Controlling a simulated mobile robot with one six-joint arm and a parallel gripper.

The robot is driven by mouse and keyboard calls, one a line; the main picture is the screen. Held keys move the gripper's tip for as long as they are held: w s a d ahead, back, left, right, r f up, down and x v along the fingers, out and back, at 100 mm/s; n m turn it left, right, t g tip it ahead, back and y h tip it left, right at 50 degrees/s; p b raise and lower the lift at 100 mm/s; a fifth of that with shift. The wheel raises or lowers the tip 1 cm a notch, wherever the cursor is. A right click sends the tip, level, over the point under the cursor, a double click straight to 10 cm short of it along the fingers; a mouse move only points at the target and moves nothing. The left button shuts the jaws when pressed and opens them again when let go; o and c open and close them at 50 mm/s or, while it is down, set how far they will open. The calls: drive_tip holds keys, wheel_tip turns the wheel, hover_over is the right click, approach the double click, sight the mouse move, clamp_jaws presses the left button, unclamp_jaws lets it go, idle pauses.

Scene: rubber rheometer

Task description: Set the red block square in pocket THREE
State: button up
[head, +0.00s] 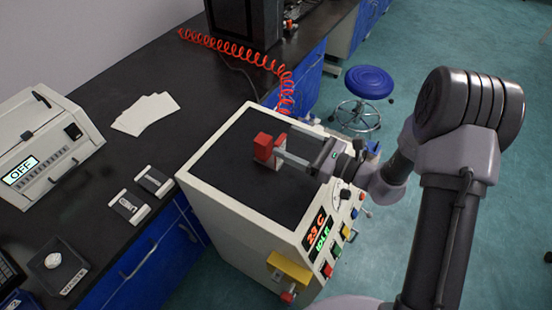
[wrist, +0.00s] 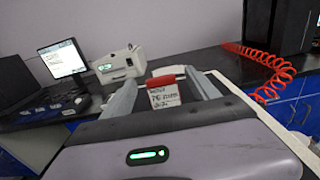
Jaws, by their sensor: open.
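The red block (head: 263,147) stands on the dark top of the cream machine (head: 245,208). A white label with handwriting (wrist: 164,97) shows below the block's red upper part (wrist: 166,82) in the wrist view. My gripper (head: 281,143) is open, its two fingers reaching toward the block from the right. In the wrist view the block appears between the fingertips of my gripper (wrist: 162,82), with gaps to both sides. I cannot tell how deep it sits between them. No pocket marked THREE can be read in either view.
A white instrument reading OFF (head: 45,150), white sheets (head: 146,114) and two small plates (head: 128,206) lie on the black bench. A small tray (head: 63,270) stands at lower left. A red coiled hose (head: 245,55) runs behind the machine. A blue stool (head: 368,82) stands beyond.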

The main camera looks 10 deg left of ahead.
sight(283, 140)
drive_tip(key=x, duration=0.3)
drive_tip(key=shift+a+f, duration=0.2)
drive_tip(key=shift+d, duration=0.1)
drive_tip(key=shift+c, duration=0.4)
clamp_jaws()
